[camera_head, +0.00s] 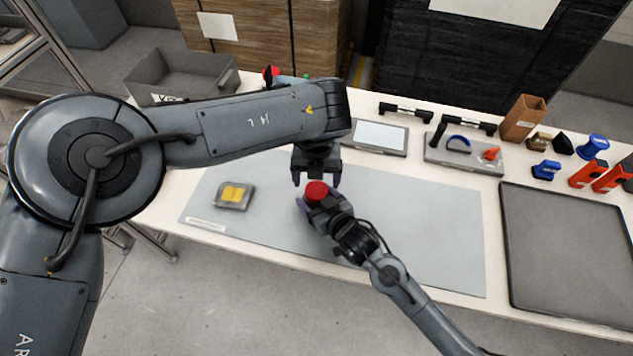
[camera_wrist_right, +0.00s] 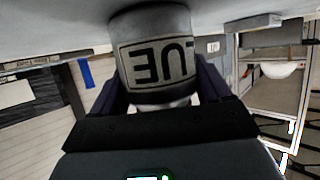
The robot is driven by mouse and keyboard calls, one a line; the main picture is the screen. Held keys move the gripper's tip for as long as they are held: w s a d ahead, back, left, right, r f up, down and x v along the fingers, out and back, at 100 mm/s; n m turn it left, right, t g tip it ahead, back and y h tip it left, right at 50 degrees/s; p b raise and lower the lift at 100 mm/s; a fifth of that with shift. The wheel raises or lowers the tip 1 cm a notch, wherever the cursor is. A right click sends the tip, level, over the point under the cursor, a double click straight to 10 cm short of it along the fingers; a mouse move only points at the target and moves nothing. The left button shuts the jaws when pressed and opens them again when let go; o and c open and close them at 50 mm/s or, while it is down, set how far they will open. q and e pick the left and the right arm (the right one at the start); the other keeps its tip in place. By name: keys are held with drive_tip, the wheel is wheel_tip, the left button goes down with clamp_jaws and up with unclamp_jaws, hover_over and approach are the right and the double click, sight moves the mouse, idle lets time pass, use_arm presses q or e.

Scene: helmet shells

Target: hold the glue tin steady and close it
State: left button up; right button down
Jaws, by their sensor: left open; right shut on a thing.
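The glue tin is a grey can with a pale label, seen close up in the right wrist view (camera_wrist_right: 155,48), where the printed letters appear inverted. In the head view only its red top (camera_head: 316,190) shows clearly; whether that lid is fully seated cannot be told. My right gripper (camera_head: 318,203) is shut on the tin, with a finger on each side of it, over the grey mat. My left gripper (camera_head: 316,181) points down just above and behind the red top, fingers spread and empty. The tin's lower body is hidden by my right gripper in the head view.
The grey mat (camera_head: 420,225) is mostly clear. A small grey tray with yellow pieces (camera_head: 234,195) lies left. A dark tray (camera_head: 570,250) lies right. A grey bin (camera_head: 180,75), a flat panel (camera_head: 380,137) and a tool holder (camera_head: 463,152) stand behind. Blue and orange parts sit back right.

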sight(317, 190)
use_arm(q)
drive_tip(key=shift+r, duration=0.25)
drive_tip(key=shift+c, duration=0.4)
drive_tip(key=n, duration=0.3)
drive_tip(key=shift+s+n, duration=0.3)
drive_tip(key=shift+n, duration=0.1)
drive_tip(key=shift+r+n, duration=0.55)
drive_tip(key=shift+n, duration=0.45)
drive_tip(key=shift+w+r+n, duration=0.15)
drive_tip(key=shift+r+n, duration=0.1)
drive_tip(key=shift+r, duration=0.35)
drive_tip(key=shift+w+r+n, duration=0.15)
drive_tip(key=shift+r+n, duration=0.1)
drive_tip(key=shift+r, duration=0.35)
drive_tip(key=shift+f, duration=0.15)
drive_tip(key=shift+f, duration=3.9)
